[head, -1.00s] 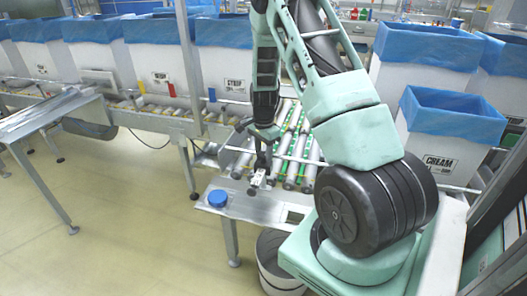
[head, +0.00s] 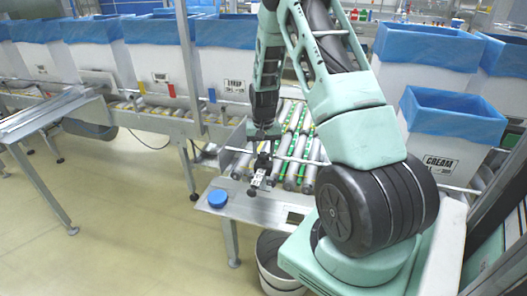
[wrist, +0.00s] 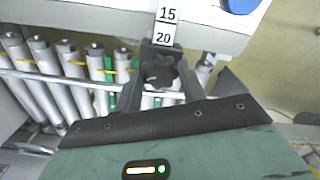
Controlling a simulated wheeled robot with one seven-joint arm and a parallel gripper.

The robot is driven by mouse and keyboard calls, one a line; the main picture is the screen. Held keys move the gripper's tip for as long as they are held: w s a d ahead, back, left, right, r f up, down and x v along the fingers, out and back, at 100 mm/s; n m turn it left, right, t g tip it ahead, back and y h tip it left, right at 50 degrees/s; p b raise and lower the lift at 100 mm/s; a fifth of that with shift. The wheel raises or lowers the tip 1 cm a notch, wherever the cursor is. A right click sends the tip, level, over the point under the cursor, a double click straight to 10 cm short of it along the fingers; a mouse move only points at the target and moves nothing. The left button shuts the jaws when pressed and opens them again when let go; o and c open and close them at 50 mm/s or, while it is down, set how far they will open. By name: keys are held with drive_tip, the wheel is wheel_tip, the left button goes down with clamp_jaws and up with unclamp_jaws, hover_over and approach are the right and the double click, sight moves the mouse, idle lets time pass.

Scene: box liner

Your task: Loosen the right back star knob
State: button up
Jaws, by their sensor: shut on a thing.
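A black star knob (wrist: 158,72) shows in the wrist view, just below a white scale label reading 15 and 20. My gripper (wrist: 160,84) is around it, with a grey finger on each side, and is shut on it. In the head view my gripper (head: 262,160) points down at the near end of the roller conveyor, beside the metal end plate. The knob is too small and too covered by the gripper to make out in the head view.
Rollers (head: 297,165) and a cross rail lie behind. A white bin (head: 275,265) stands below. Blue-lined boxes (head: 450,120) stand right and behind.

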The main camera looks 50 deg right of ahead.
sight(264, 154)
drive_tip(key=n+p, duration=0.1)
drive_tip(key=n, duration=0.4)
drive_tip(key=shift+r+n, duration=0.1)
drive_tip(key=shift+n, duration=0.2)
drive_tip(key=n+p, duration=0.1)
drive_tip(key=n, duration=0.3)
drive_tip(key=shift+n, duration=0.4)
drive_tip(key=o, duration=1)
drive_tip(key=shift+c, duration=0.2)
wheel_tip(264, 154, up, 17)
drive_tip(key=shift+r+b, duration=0.15)
drive_tip(key=shift+b, duration=0.3)
